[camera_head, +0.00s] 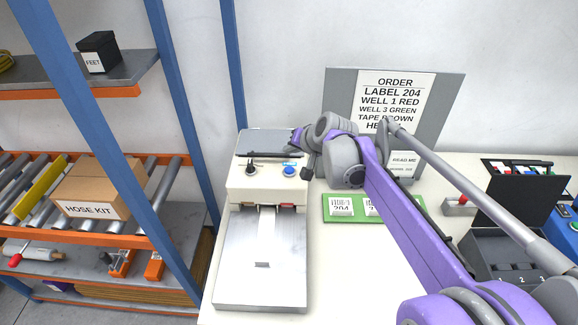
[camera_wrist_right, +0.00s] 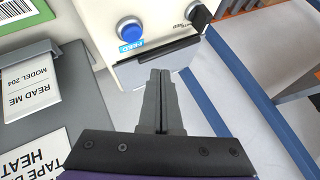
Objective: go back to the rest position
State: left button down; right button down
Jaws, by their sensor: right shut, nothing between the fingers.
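My right gripper (camera_head: 308,160) is beside the upper right of the cream machine (camera_head: 265,189), close to its blue button (camera_head: 289,171). In the right wrist view the two fingers of my right gripper (camera_wrist_right: 161,75) are together, with nothing between them. There the machine (camera_wrist_right: 108,45) stands just beyond the fingertips, with the blue button (camera_wrist_right: 130,31) above a blue FEED label. I cannot tell in the head view whether the fingers touch the machine. My left gripper is in neither view.
A grey board with an order sheet (camera_head: 394,98) stands behind my right arm. A green tray (camera_head: 332,219) with white labelled blocks lies below the arm. A black open case (camera_head: 498,240) is at the right. Blue shelf posts (camera_head: 236,70) and a roller shelf with a hose-kit box (camera_head: 90,192) are at the left.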

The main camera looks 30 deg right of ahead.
jog(key=shift+s, duration=0.1)
dwell(0.5)
jog(key=s+a+f+n+g, duration=0.1)
jog(key=s+a+f, duration=0.3)
jog(key=s, duration=0.5)
jog(key=s+a+f+n+g, duration=0.1)
jog(key=s+a+f+n, duration=0.3)
jog(key=s, duration=0.5)
jog(key=s+a+f+n+g, duration=0.1)
jog(key=s+a+f+n, duration=0.2)
jog(key=s+a+f, duration=0.3)
jog(key=shift+s+a+g+h, duration=0.15)
jog(key=shift+s+a+g, duration=0.05)
jog(key=shift+s, duration=0.7)
jog(key=shift+s+a+g+h, duration=0.15)
jog(key=shift+s+g, duration=0.05)
jog(key=shift+s, duration=0.7)
jog(key=c, duration=1.6)
grip_release()
